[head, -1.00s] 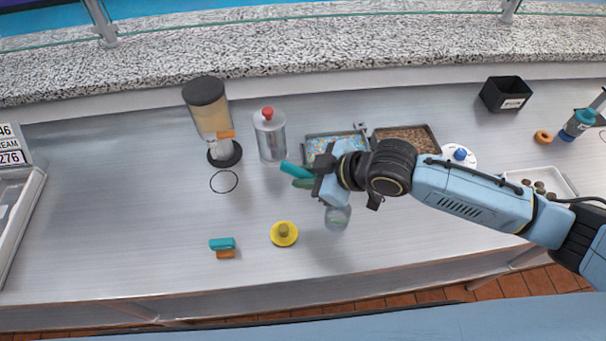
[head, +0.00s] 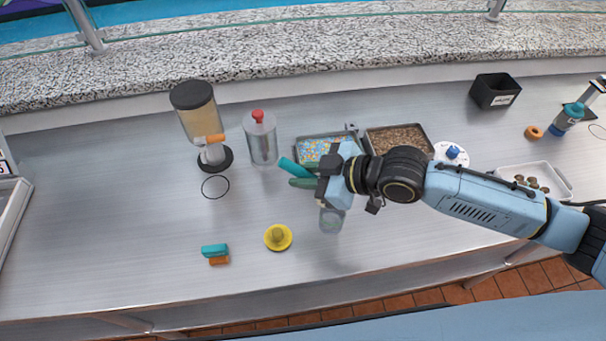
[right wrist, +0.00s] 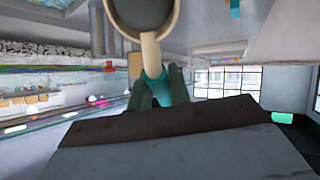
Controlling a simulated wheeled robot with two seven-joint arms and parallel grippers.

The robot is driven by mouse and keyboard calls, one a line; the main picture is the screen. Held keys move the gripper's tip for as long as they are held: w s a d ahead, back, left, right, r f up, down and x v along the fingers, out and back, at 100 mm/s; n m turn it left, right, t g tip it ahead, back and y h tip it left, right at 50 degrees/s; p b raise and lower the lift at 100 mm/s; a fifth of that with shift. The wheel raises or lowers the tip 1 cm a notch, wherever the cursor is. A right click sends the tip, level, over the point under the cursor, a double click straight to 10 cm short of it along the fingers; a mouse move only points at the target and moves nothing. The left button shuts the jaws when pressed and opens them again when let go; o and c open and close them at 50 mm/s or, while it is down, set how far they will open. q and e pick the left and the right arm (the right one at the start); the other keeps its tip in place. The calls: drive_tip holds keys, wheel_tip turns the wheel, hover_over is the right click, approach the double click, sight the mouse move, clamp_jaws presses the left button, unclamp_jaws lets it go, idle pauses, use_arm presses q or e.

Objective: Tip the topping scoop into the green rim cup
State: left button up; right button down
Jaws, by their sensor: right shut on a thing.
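My right gripper (head: 304,177) is shut on the topping scoop's teal handle (head: 292,168), which sticks out to the left of the fingers. In the right wrist view the scoop's grey bowl (right wrist: 145,15) shows at the top edge, with a cream neck (right wrist: 151,55) running down to the teal handle between the green fingers (right wrist: 153,95). Whether the bowl holds topping cannot be told. A clear cup with green on it, likely the green rim cup (head: 331,220), stands on the counter just below the gripper in the head view. Its upper part is partly hidden by the gripper. My left gripper is not in view.
Trays of colourful topping (head: 312,146) and brown topping (head: 427,133) lie behind the arm. A dispenser (head: 201,118) and a red-topped canister (head: 262,140) stand left of them. A yellow item (head: 278,238) and a teal-orange block (head: 215,252) lie in front.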

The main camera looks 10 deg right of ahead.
drive_tip(key=shift+s+d+r+y+b, duration=0.1)
drive_tip(key=shift+d+y+b, duration=0.3)
drive_tip(key=shift+b, duration=0.1)
drive_tip(key=shift+r+t, duration=0.2)
drive_tip(key=shift+t, duration=0.1)
drive_tip(key=shift+s+d+y+b, duration=0.1)
drive_tip(key=shift+d+y+b, duration=0.25)
drive_tip(key=shift+b, duration=0.4)
drive_tip(key=shift+s+d+r+y+b, duration=0.15)
drive_tip(key=shift+y+b, duration=0.2)
drive_tip(key=shift+b, duration=0.35)
drive_tip(key=shift+r+t, duration=0.15)
drive_tip(key=shift+t, duration=0.15)
